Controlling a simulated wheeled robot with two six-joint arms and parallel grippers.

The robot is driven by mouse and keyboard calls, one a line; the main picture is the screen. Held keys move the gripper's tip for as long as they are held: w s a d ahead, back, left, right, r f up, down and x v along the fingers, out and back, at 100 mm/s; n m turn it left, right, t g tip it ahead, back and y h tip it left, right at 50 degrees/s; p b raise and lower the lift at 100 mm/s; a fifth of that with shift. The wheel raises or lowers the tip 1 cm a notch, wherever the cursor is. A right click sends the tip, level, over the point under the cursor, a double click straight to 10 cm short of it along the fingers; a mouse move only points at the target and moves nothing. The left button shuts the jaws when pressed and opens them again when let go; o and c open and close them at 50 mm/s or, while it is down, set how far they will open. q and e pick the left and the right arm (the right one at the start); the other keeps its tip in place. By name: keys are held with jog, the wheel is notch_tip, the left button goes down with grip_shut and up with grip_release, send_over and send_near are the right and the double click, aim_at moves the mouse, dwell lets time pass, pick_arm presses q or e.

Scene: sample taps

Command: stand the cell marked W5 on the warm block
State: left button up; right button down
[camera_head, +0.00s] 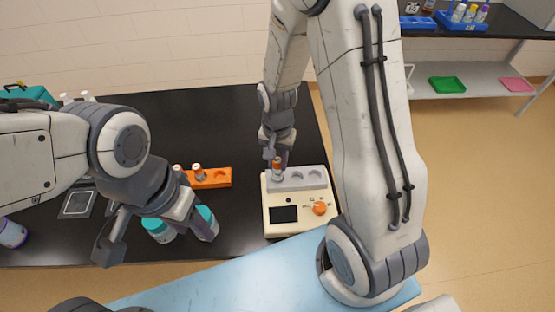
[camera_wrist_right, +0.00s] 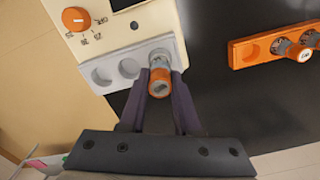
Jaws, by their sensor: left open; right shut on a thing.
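The warm block is a cream device (camera_head: 292,222) with a grey strip of round wells (camera_head: 312,179), a dark display and an orange knob; the wrist view shows its grey strip too (camera_wrist_right: 121,74). My right gripper (camera_wrist_right: 160,80) is shut on an orange-capped cell (camera_wrist_right: 159,84), which also shows in the head view (camera_head: 277,164). The cell stands upright at the strip's left end in the head view; its base is at the end well, and I cannot tell if it is fully seated. Its mark is too small to read. My left gripper (camera_head: 149,232) is open and empty.
An orange rack (camera_head: 219,178) left of the device holds two more orange-capped cells (camera_head: 198,172) and has an empty well. Teal-lidded jars (camera_head: 158,228) stand near my left gripper. The dark bench top behind is mostly clear.

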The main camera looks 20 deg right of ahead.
jog(key=shift+f, duration=0.1)
jog(key=shift+f+b, duration=0.5)
jog(key=shift+f, duration=0.1)
dwell(0.3)
jog(key=shift+f+b, duration=0.55)
jog(key=shift+f, duration=0.2)
jog(key=c, duration=0.5)
grip_release()
jog(key=shift+c, duration=0.2)
jog(key=shift+o, duration=0.3)
